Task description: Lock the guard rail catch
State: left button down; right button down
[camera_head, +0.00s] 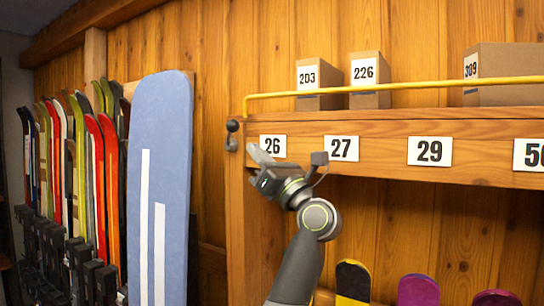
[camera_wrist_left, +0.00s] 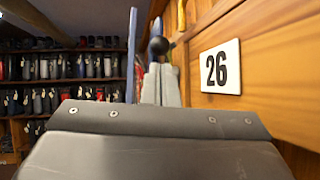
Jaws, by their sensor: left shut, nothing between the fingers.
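The yellow guard rail (camera_head: 400,87) runs along the shelf above the number plates and bends down at its left end. A dark catch with a round knob (camera_head: 232,126) sits on the left end of the shelf, just below that bend. The knob also shows in the left wrist view (camera_wrist_left: 158,46), just beyond the fingertips. I cannot tell whether the catch is locked. My left gripper (camera_head: 254,154) is shut and empty, to the right of and slightly below the knob, in front of plate 26 (camera_head: 273,146). Its fingers (camera_wrist_left: 161,84) point towards the knob; contact cannot be told.
Boxes 203 (camera_head: 318,80), 226 (camera_head: 370,80) and 309 (camera_head: 505,72) stand on the shelf behind the rail. A tall blue board (camera_head: 160,190) and a rack of skis (camera_head: 75,170) stand at the left. Several coloured board tips show below the shelf.

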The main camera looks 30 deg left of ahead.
aim_at(236, 122)
pick_arm(q)
jog(key=p+x, duration=0.2)
jog(key=x, duration=0.2)
jog(key=shift+w+a+r, duration=0.1)
jog(key=shift+a+r, duration=0.05)
jog(key=shift+r, duration=0.2)
jog(key=shift+w+a+r, duration=0.15)
jog(key=shift+a+r, duration=0.05)
jog(key=shift+a, duration=0.35)
jog(key=shift+r+g+h+p, duration=0.3)
jog(key=shift+r+p, duration=0.25)
jog(key=shift+p, duration=0.55)
jog(key=shift+a+r+p, duration=0.3)
jog(key=shift+a+r, duration=0.35)
jog(key=shift+r, duration=0.25)
jog(key=shift+w+d+f, duration=0.1)
